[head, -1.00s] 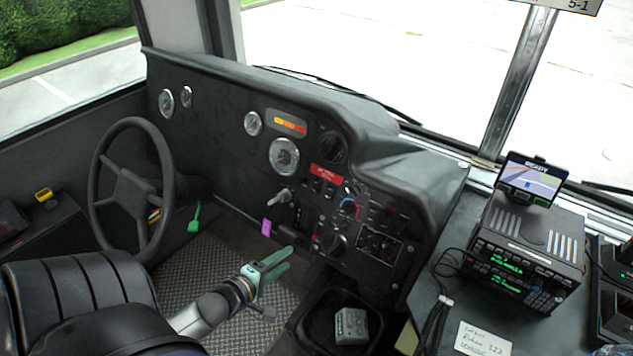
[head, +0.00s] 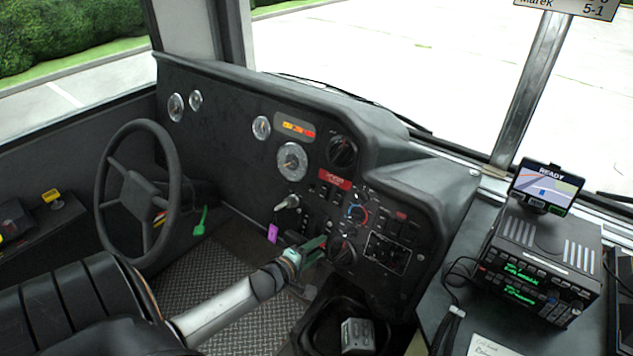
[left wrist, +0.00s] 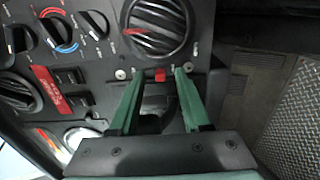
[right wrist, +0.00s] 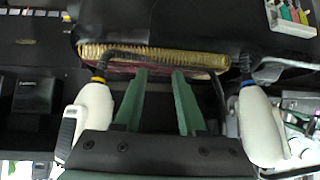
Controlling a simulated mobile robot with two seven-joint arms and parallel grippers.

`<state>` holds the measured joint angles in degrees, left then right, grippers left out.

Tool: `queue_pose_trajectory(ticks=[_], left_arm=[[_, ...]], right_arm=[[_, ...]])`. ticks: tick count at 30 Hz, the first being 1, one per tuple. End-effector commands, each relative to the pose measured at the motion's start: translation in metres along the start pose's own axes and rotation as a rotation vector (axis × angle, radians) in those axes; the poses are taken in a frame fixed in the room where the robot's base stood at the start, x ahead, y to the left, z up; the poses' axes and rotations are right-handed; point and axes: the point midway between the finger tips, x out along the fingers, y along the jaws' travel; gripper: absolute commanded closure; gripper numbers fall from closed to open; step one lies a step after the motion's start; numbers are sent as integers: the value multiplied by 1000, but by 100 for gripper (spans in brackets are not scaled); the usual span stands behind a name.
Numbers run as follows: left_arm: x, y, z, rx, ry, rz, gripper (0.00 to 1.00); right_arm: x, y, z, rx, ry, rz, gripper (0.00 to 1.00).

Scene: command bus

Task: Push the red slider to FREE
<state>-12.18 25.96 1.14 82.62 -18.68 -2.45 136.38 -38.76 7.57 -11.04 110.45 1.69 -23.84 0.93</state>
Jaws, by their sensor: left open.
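The red slider (left wrist: 160,75) shows in the left wrist view as a small red block on the dark panel, just below a round black vent (left wrist: 157,28). My left gripper (left wrist: 158,77) is open and empty. Its two green fingertips stand either side of the slider in that view; I cannot tell whether they touch the panel. In the head view my left gripper (head: 314,247) is at the lower dashboard, beside the round vent (head: 343,251). The FREE marking is too small to read. My right gripper (right wrist: 159,75) is open, with nothing between its fingers.
The steering wheel (head: 138,194) stands left of my left arm. A purple tag (head: 272,234) hangs from the dashboard nearby. An open black bin with a grey box (head: 357,336) is below the panel. A radio unit (head: 540,265) is at the right.

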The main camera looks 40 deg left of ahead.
Motion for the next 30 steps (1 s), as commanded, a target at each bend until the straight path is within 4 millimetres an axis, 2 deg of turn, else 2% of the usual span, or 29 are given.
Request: queue_pose_trajectory(ticks=[5, 17, 30], left_arm=[[0, 0, 0, 0, 0, 0, 54], [0, 0, 0, 0, 0, 0, 99], [0, 0, 0, 0, 0, -1, 100]], right_arm=[[0, 0, -3, 0, 7, -1, 60], [1, -1, -4, -1, 10, -1, 60], [1, 0, -1, -1, 4, -1, 60]])
